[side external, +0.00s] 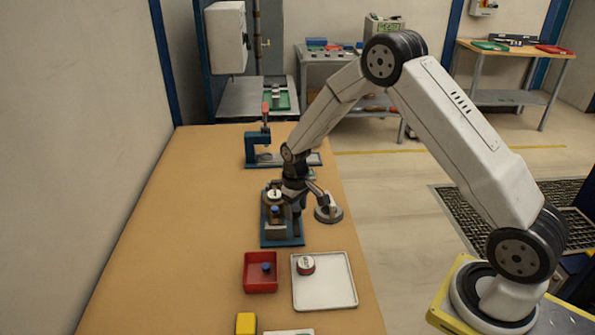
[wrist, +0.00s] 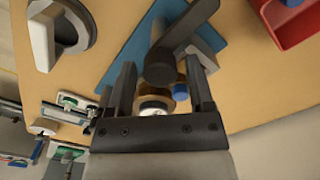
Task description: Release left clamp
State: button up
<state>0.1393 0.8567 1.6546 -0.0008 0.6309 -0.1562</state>
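A fixture on a blue base plate (side external: 283,242) stands on the wooden table, with a grey block, a round white-topped part (side external: 273,197) and a blue knob (side external: 275,210). My gripper (side external: 294,198) is low over its right side. In the wrist view, a dark lever with a rounded end (wrist: 160,72) reaches between the fingers of my gripper (wrist: 160,66). The fingers are apart, with gaps showing beside the lever. A brass-coloured round part and a blue knob (wrist: 180,92) show behind it. I cannot tell which clamp the lever belongs to.
A grey disc with a pale block (side external: 328,210) is close to the right of the gripper. A blue press with a red handle (side external: 257,145) stands behind. A red tray (side external: 249,286) and a white tray (side external: 345,292) lie in front. The table's left side is clear.

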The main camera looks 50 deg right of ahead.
aim_at(296, 209)
jog(key=shift+o, duration=0.2)
jog(key=shift+r, duration=0.1)
notch_tip(296, 209, up, 7)
jog(key=shift+f, duration=0.15)
jog(key=shift+r, duration=0.5)
dwell(0.4)
jog(key=shift+s+a+r, duration=0.1)
jog(key=shift+s+r, duration=0.05)
jog(key=shift+s, duration=0.05)
jog(key=s+a+r+t, duration=0.1)
jog(key=s+a+r, duration=0.1)
jog(key=s, duration=0.7)
jog(key=s+a+r+t, duration=0.1)
jog(key=s+a, duration=0.3)
jog(key=s, duration=0.6)
jog(key=shift+s+a+r+t, duration=0.2)
jog(key=shift+a+r+t, duration=0.1)
jog(key=shift+r, duration=0.35)
